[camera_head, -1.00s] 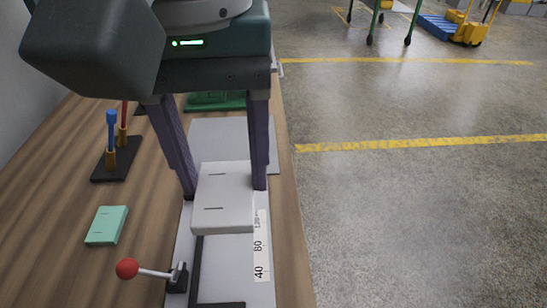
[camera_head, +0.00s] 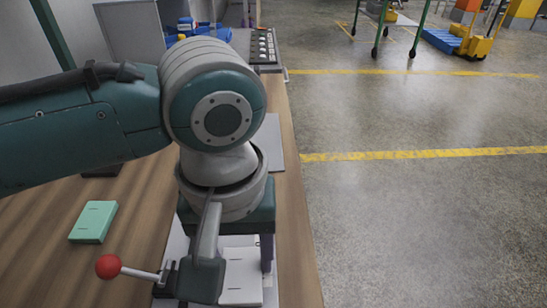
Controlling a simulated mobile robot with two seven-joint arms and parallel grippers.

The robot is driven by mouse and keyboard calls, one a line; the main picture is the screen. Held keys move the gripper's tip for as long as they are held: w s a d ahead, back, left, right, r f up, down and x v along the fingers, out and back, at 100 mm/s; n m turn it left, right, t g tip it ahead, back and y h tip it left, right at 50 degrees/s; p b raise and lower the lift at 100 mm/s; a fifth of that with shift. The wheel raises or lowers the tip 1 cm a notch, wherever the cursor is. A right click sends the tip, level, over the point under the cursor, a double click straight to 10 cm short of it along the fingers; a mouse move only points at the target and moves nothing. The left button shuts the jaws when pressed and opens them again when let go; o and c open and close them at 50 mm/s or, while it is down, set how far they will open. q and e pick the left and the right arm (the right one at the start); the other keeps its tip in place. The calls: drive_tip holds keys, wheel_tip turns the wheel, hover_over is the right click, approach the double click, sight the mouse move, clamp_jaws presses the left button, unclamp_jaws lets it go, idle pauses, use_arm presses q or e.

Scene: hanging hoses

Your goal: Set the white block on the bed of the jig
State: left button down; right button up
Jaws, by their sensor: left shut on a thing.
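The white block (camera_head: 241,279) shows partly at the bottom of the head view, under my left gripper. My right gripper is out of view.
A mint-green block (camera_head: 93,221) lies on the wooden bench (camera_head: 50,270), left of the jig. Behind my arm are a grey bin (camera_head: 130,33), blue items (camera_head: 197,31) and a dark control strip (camera_head: 263,46). Open floor lies right of the bench edge.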

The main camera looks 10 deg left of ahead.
sight(241, 265)
use_arm(q)
drive_tip(key=shift+c, duration=0.7)
unclamp_jaws()
drive_tip(key=shift+f, duration=0.1)
wheel_tip(241, 265, up, 12)
drive_tip(key=p, duration=0.3)
drive_tip(key=s+d+f+m+t+h, duration=0.2)
drive_tip(key=s+d+f+m+h, duration=0.1)
drive_tip(key=s, duration=0.2)
drive_tip(key=s+a+m+t+y, duration=0.1)
drive_tip(key=s+a+m+y, duration=0.1)
drive_tip(key=s+a, duration=0.5)
drive_tip(key=a, duration=0.5)
drive_tip(key=shift+a+f+t+y, duration=0.2)
drive_tip(key=shift+f+t+y, duration=0.1)
drive_tip(key=shift+f+y, duration=0.1)
drive_tip(key=shift+s, duration=0.1)
